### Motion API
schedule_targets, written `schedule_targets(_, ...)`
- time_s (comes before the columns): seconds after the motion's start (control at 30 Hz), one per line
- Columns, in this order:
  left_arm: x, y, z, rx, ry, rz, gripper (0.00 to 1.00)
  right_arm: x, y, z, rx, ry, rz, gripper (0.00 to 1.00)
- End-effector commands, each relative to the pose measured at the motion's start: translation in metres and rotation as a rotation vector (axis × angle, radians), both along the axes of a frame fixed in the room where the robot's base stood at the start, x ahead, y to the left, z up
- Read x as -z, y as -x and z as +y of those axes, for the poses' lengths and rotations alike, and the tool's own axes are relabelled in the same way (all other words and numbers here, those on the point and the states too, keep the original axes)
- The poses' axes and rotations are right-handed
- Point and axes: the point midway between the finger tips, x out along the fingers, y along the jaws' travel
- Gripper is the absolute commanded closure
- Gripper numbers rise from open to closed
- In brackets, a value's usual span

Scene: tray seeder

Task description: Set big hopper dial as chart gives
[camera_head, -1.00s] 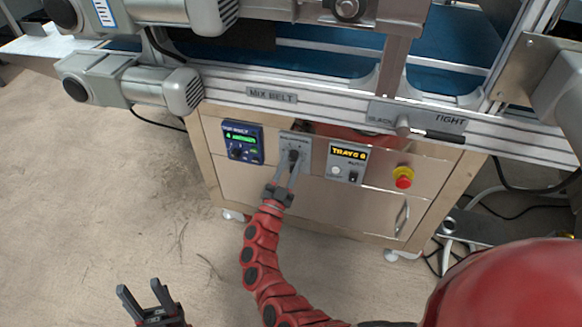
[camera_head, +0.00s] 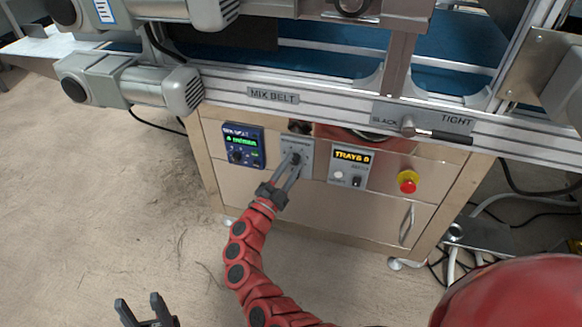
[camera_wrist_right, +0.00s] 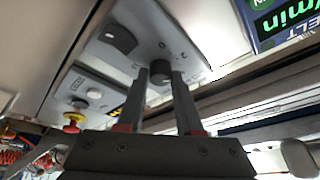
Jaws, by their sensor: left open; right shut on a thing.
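A small dark dial knob (camera_head: 296,156) sits on a light grey plate (camera_head: 304,146) on the cabinet front; the plate's lettering is too small to read. My right gripper (camera_head: 293,163) reaches up from below and is shut on this knob. In the right wrist view the knob (camera_wrist_right: 160,72) sits between the two finger ends, which hide part of it and its pointer. My left gripper (camera_head: 143,302) is open and empty at the bottom left, above the floor and away from the cabinet. I cannot make out a chart with readable settings.
A blue speed display (camera_head: 242,146) is left of the plate. A tray counter box (camera_head: 348,166) and a red stop button (camera_head: 408,182) are to the right. A silver rail (camera_head: 330,113) with a tension lever (camera_head: 440,134) runs above. Floor at left is clear.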

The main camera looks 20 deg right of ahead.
Motion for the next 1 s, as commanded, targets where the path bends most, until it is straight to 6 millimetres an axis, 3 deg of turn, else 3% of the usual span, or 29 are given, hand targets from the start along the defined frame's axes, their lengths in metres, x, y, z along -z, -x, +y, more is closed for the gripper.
schedule_targets(0.23, 0.0, 0.0, 0.0, 0.0, 0.0, 0.0, 0.5, 0.0, 0.0, -0.001, 0.001, 0.001, 0.0, 1.0)
schedule_targets(0.27, 0.0, 0.0, 0.0, 0.0, 0.0, 0.0, 0.5, 0.0, 0.0, -0.001, 0.001, 0.001, 0.0, 0.6)
schedule_targets(0.4, 0.0, 0.0, 0.0, 0.0, 0.0, 0.0, 0.5, 0.0, 0.0, 0.0, 0.001, 0.001, 0.0, 0.35)
schedule_targets(0.77, -0.001, 0.0, 0.0, 0.0, 0.001, 0.0, 0.5, 0.001, 0.002, 0.003, 0.0, 0.001, 0.001, 0.35)
schedule_targets(1.0, -0.003, -0.001, 0.0, 0.0, 0.006, 0.003, 0.5, 0.015, 0.029, 0.036, -0.005, 0.0, 0.006, 0.35)
